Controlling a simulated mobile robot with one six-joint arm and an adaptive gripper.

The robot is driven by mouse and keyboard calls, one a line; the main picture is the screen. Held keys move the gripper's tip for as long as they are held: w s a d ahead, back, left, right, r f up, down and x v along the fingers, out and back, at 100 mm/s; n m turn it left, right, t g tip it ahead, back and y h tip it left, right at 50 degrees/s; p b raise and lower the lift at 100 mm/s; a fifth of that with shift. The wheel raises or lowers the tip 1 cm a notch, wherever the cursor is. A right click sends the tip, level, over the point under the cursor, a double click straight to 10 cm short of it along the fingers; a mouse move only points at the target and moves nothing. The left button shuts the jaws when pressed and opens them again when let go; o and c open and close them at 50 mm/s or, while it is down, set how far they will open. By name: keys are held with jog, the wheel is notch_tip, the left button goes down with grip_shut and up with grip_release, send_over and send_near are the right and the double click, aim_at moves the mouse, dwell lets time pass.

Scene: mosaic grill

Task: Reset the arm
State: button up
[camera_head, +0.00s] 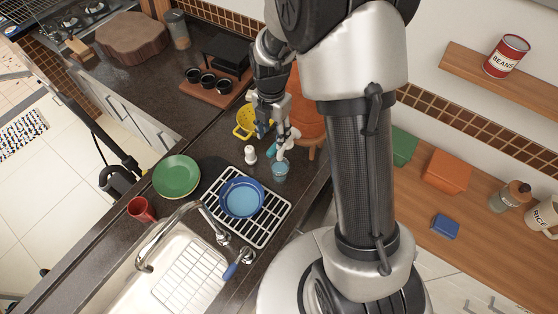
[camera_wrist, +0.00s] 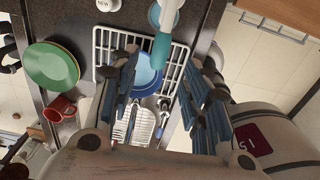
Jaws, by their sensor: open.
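My gripper (camera_head: 272,128) is at the end of my arm, low over the dark counter beside the sink. In the wrist view its two blue-grey fingers (camera_wrist: 165,95) stand wide apart, and nothing is clamped between them. A teal-and-white handled item (camera_wrist: 162,45) shows beyond and between the fingers. In the head view it (camera_head: 288,139) stands close by the fingers, above a small blue cup (camera_head: 280,172). I cannot tell whether the gripper touches it. A blue bowl (camera_head: 242,198) sits on the white drying rack (camera_head: 272,217); it is partly hidden in the wrist view (camera_wrist: 146,76).
A green plate (camera_head: 177,177), a red mug (camera_head: 141,209) and a small white bottle (camera_head: 250,154) stand nearby. The faucet (camera_head: 172,220) rises over the sink (camera_head: 140,280).

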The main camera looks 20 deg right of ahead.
jog(key=shift+s+r+m+b, duration=0.15)
jog(key=shift+r+m+b, duration=0.25)
jog(key=shift+m+b, duration=0.25)
jog(key=s+a+m+t+b, duration=0.1)
jog(key=s+m+t+b, duration=0.3)
jog(key=s+m+b, duration=1.5)
jog(key=s+m, duration=0.3)
jog(key=m, duration=0.2)
jog(key=shift+s+a+r+t, duration=0.15)
jog(key=shift+a+r+t, duration=0.05)
jog(key=shift+r+t, duration=0.1)
